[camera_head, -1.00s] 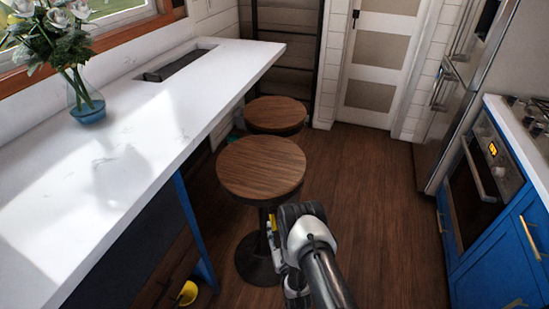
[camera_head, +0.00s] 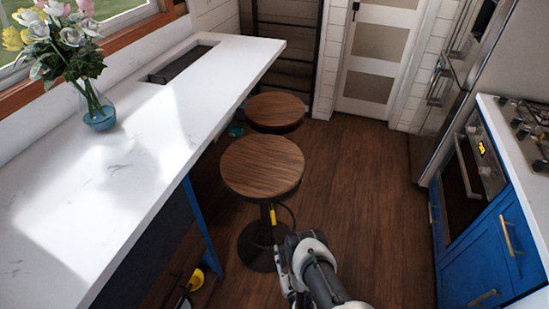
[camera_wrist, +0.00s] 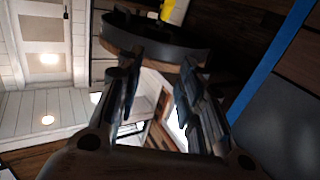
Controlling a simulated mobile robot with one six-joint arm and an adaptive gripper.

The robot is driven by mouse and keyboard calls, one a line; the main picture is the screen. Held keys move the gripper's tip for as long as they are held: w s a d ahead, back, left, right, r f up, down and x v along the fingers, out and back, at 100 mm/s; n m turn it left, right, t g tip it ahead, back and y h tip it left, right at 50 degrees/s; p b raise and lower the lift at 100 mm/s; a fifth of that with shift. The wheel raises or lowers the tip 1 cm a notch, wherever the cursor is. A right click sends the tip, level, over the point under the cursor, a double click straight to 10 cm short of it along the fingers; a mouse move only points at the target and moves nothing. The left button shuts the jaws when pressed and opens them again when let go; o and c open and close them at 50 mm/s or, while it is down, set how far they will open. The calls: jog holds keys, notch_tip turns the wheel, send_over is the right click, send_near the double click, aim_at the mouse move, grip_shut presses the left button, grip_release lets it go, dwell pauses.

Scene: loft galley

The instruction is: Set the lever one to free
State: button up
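No part that I can firmly identify as lever one shows in either view. A small yellow piece (camera_head: 272,216) shows under the front stool's seat, just above my arm; I cannot tell what it belongs to. In the wrist view a yellow patch (camera_wrist: 174,12) shows at the top, beyond a dark curved rim. My gripper (camera_wrist: 160,64) is open and empty, its two dark fingers apart. In the head view my arm points at the foot of the front stool, and its fingertips are hard to make out.
The front wooden stool (camera_head: 262,166) and rear stool (camera_head: 275,110) stand beside the white counter (camera_head: 130,190). A vase of flowers (camera_head: 101,118) stands on it. A yellow item (camera_head: 196,279) lies low beneath it. Blue cabinets (camera_head: 485,255) and an oven line the right. The floor between is clear.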

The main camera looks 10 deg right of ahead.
jog(key=w+r, duration=0.3)
jog(key=w, duration=0.2)
jog(key=w+r+g+b, duration=0.1)
jog(key=w+r, duration=0.2)
jog(key=w, duration=0.2)
jog(key=w+r+g, duration=0.1)
jog(key=w+r, duration=0.2)
jog(key=w, duration=0.3)
jog(key=shift+d+r, duration=0.15)
jog(key=w+r+g+b, duration=0.1)
jog(key=w+r, duration=0.1)
jog(key=r, duration=0.5)
jog(key=w+r+g+b, duration=0.2)
jog(key=w+r, duration=0.1)
jog(key=r, duration=0.5)
jog(key=shift+w+d+r, duration=0.15)
jog(key=shift+w+r, duration=0.05)
